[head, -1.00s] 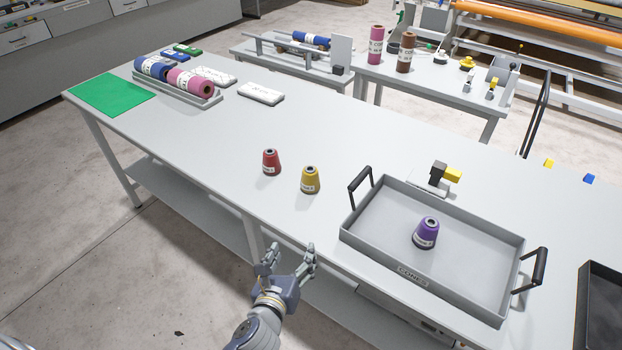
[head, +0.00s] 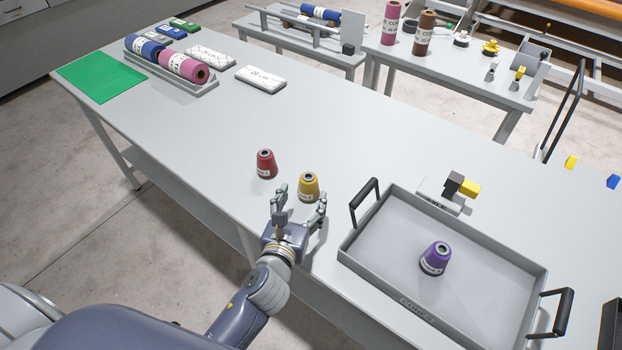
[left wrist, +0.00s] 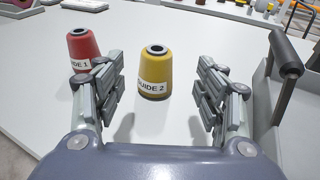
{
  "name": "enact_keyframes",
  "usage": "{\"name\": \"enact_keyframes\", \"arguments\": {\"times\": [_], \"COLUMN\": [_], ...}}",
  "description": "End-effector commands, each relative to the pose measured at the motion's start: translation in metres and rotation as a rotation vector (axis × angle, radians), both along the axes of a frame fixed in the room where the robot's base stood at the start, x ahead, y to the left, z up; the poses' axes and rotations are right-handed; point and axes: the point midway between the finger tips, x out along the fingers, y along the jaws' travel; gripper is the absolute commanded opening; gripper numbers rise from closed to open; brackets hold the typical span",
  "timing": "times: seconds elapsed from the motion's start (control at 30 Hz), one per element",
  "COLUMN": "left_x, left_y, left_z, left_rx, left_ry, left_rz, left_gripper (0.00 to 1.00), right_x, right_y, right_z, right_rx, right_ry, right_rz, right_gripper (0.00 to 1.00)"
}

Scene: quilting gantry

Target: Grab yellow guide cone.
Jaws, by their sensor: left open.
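The yellow guide cone (head: 308,187) stands upright on the grey table, with a white label. In the left wrist view the yellow cone (left wrist: 155,74) reads "GUIDE 2" and stands ahead, between the two spread fingers. My left gripper (head: 299,207) is open and empty, low over the table's front part, just short of the yellow cone. In the left wrist view the left gripper (left wrist: 158,92) shows a finger on each side, neither seen touching the cone. My right gripper is in no view.
A red cone (head: 265,164), labelled "GUIDE 1", stands close left of the yellow one. A grey tray (head: 393,294) with black handles holds a purple cone (head: 435,258) on the right. A black and yellow device (head: 459,187) stands behind the tray. The table's middle is clear.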

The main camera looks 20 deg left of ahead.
Motion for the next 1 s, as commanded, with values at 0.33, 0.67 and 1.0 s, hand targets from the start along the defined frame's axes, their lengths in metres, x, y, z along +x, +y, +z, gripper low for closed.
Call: {"name": "enact_keyframes", "arguments": {"times": [0.33, 0.67, 1.0], "left_x": [0.036, 0.073, 0.086], "left_y": [0.002, 0.008, 0.009], "left_z": [-0.006, -0.012, -0.017], "left_rx": [-0.003, -0.004, -0.002], "left_ry": [-0.001, -0.001, 0.000], "left_rz": [0.001, 0.001, -0.001], "left_gripper": [0.65, 0.65, 0.65], "right_x": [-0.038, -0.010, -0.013], "right_y": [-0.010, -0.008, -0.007], "right_z": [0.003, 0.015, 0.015], "right_rx": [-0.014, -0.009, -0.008], "right_ry": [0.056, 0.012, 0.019], "right_rz": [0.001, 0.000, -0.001], "right_gripper": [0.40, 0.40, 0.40]}}
